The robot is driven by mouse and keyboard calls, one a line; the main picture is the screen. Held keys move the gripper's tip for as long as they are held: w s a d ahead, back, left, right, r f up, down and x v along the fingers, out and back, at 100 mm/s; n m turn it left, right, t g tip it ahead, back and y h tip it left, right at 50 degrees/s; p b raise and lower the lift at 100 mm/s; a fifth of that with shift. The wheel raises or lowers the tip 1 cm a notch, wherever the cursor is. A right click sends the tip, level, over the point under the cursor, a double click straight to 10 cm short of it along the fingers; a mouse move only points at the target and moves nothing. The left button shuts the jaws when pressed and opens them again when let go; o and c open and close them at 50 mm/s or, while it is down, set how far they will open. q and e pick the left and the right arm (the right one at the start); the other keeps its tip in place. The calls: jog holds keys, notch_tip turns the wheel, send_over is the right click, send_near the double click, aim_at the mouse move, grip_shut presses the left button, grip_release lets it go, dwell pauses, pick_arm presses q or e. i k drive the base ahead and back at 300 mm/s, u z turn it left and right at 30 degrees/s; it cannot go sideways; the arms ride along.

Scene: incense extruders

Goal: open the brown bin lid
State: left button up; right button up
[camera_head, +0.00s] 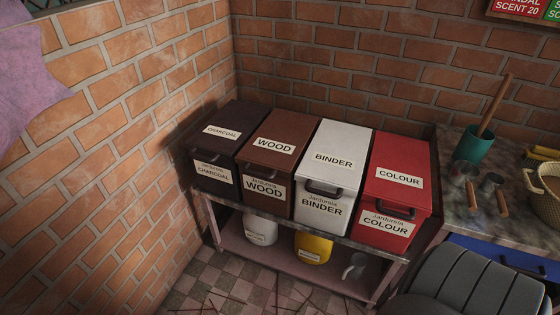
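The brown bin (264,189) is labelled WOOD and stands on a shelf unit against the brick wall. Its lid (291,129) is shut, with a WOOD label on top. A dark handle (262,171) sits at the lid's front edge, close to the front label. The bin stands between the dark CHARCOAL bin (211,173) on its left and the white BINDER bin (322,213) on its right. Neither of my grippers shows in the head view.
A red COLOUR bin (384,234) stands at the right end of the row. A lower shelf (285,261) holds a white and a yellow container (313,247). A bench (455,214) with tools is at the right. A dark ribbed seat-like object (470,284) fills the lower right.

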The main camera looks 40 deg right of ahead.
aim_at(275, 147)
jog(key=z, duration=0.75)
jog(key=i, duration=0.85)
jog(key=z, duration=0.7)
